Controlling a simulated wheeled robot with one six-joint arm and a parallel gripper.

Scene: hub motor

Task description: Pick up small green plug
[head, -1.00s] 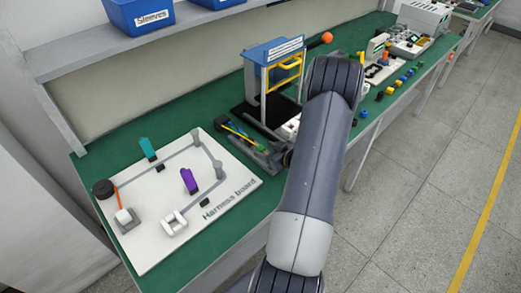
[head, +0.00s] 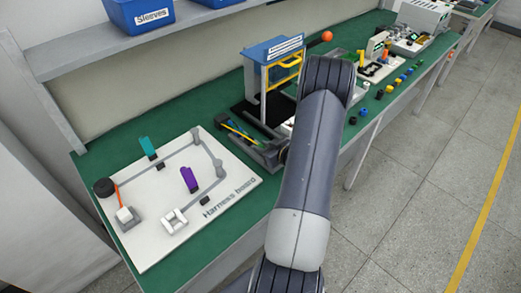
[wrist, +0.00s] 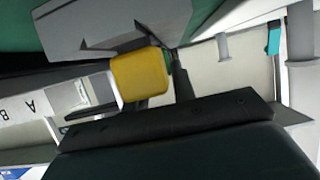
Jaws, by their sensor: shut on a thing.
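In the wrist view my gripper (wrist: 165,56) is shut, its dark fingers reaching up from the wide dark body at the bottom. A small piece of the green plug (wrist: 169,61) shows at the fingertips. A yellow block (wrist: 140,75) in front covers most of the plug and part of one finger. I cannot tell whether the yellow block touches the plug. In the head view my arm hides the gripper and the plug.
A blue-topped stand (head: 272,50) and a tool tray (head: 262,155) are beside my arm. Small coloured parts line the bench's right edge.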

